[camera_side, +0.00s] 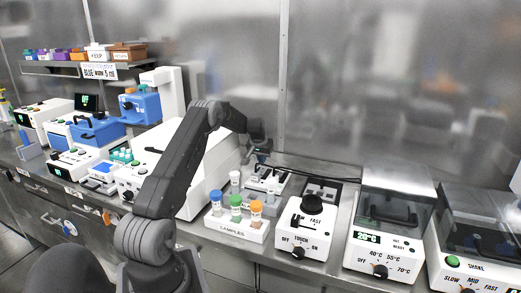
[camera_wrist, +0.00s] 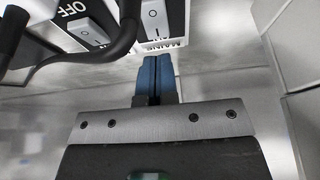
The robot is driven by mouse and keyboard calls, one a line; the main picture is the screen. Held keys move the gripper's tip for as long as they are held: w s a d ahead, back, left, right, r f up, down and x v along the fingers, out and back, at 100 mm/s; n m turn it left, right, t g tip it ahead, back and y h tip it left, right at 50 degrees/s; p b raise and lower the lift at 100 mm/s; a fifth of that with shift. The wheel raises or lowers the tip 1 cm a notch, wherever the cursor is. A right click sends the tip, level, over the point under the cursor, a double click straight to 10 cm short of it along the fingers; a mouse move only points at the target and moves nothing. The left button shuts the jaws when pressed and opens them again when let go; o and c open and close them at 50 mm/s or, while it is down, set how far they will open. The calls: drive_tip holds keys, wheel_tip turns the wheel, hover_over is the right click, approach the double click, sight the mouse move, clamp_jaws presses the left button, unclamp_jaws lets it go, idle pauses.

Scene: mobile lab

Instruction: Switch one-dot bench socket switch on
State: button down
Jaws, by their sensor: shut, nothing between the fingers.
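In the wrist view, part of a white panel with dark edges shows at the top. It carries a grey rocker switch (camera_wrist: 154,18) with a ring mark and, further left, another grey rocker switch (camera_wrist: 92,32) beside the letters OFF. No dot markings can be made out, so I cannot tell which is the one-dot switch. My gripper (camera_wrist: 158,62) has blue fingers closed together and empty, their tips just below the panel's lettered edge. Contact cannot be judged. In the side view my wrist is at the back wall, and the fingertips and switches cannot be made out clearly.
A black cable (camera_wrist: 125,35) curves across the panel between the switches. In the side view, a sample rack (camera_side: 237,228) with capped tubes, a white touch mixer (camera_side: 305,232) and a heater block (camera_side: 385,245) stand along the bench front. Bare steel wall lies behind.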

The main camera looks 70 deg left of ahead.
sight(262, 170)
drive_tip(key=shift+x, duration=1.5)
drive_tip(key=shift+s+d+f, duration=0.15)
drive_tip(key=shift+s+d, duration=0.05)
drive_tip(key=shift+w+a+f, duration=0.1)
drive_tip(key=shift+a+f, duration=0.05)
drive_tip(key=shift+f, duration=0.2)
drive_tip(key=shift+s+d, duration=0.55)
drive_tip(key=shift+d, duration=0.05)
drive_tip(key=shift+r, duration=0.1)
drive_tip(key=shift+r, duration=0.1)
